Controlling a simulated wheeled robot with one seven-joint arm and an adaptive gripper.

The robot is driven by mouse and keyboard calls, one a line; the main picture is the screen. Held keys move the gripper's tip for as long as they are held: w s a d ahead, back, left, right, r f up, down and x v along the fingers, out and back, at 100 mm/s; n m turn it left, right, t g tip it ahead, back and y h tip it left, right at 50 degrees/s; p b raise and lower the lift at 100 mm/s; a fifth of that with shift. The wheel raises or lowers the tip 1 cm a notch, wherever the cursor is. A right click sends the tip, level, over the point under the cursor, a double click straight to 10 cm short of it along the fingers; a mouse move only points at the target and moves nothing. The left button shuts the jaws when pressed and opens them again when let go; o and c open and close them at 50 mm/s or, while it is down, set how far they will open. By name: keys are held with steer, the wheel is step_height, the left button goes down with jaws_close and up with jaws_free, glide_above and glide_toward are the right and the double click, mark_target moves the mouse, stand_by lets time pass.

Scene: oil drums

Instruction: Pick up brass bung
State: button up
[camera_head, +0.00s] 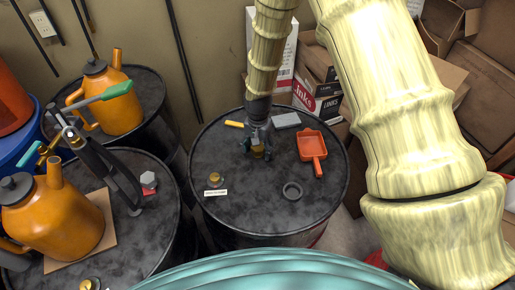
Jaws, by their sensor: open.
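My gripper (257,148) points down over the black drum top (245,212) in the middle, its fingers open. A small brass-coloured piece, likely the brass bung (258,154), shows between and just below the fingertips. The fingers partly hide it, and I cannot tell whether they touch it.
Orange cans (112,105) stand on drums at the left. Cardboard boxes (318,75) stand behind.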

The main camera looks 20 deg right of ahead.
steer(key=shift+s+r, duration=0.25)
steer(key=shift+s, duration=0.15)
steer(key=shift+c, duration=0.2)
steer(key=shift+w+f, duration=0.15)
steer(key=shift+w, duration=0.1)
steer(key=c, duration=1)
steer(key=shift+s, duration=0.15)
steer(key=shift+c, duration=0.8)
